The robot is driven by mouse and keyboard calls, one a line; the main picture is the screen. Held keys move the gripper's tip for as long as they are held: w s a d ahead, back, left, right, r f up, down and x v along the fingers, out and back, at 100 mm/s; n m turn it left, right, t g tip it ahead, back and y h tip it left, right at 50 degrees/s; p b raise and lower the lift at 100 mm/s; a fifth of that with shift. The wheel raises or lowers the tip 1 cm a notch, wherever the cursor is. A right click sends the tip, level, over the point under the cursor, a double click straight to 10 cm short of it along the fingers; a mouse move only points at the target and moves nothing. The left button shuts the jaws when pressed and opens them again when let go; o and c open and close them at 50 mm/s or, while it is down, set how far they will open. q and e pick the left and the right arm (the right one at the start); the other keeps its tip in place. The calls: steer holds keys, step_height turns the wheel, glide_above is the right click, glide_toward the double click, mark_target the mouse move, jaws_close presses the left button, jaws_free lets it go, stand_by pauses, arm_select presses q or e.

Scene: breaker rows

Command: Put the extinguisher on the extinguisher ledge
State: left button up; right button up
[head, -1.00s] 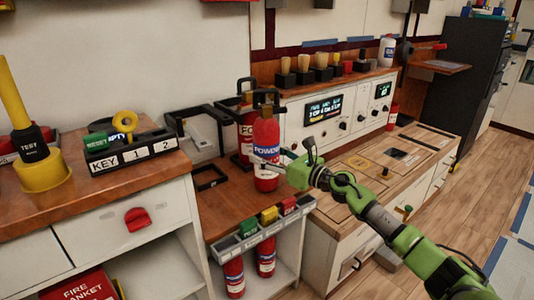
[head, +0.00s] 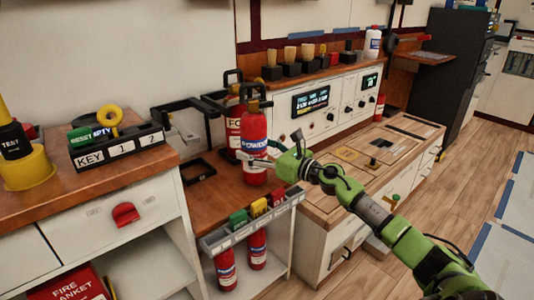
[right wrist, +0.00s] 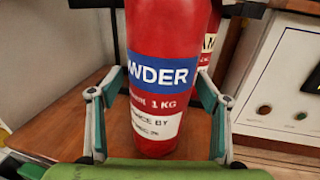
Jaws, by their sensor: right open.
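The red extinguisher (head: 254,132) with a blue and white "POWDER" label stands upright on the lower wooden counter (head: 204,207). My right gripper (head: 261,160) reaches it from the right, low on its body. In the right wrist view the extinguisher (right wrist: 163,75) stands between the two spread fingers of the right gripper (right wrist: 152,90), one on each side. The fingers are open; I cannot tell whether either touches it. A second red extinguisher (head: 233,128) stands just behind it. I cannot tell which surface is the extinguisher ledge. My left gripper is out of view.
A black frame (head: 180,106) and a small black open tray (head: 198,172) lie left of the extinguishers. A grey label rail (head: 250,222) with coloured blocks runs along the counter's front. A white control panel (head: 290,118) stands behind right. More extinguishers (head: 257,248) stand on the shelf below.

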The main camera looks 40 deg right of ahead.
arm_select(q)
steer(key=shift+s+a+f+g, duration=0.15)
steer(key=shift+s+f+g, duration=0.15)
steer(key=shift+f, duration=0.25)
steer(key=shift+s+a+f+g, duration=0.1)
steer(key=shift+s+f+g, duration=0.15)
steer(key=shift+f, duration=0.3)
arm_select(e)
steer(key=v, duration=1.1)
steer(key=shift+s, duration=0.35)
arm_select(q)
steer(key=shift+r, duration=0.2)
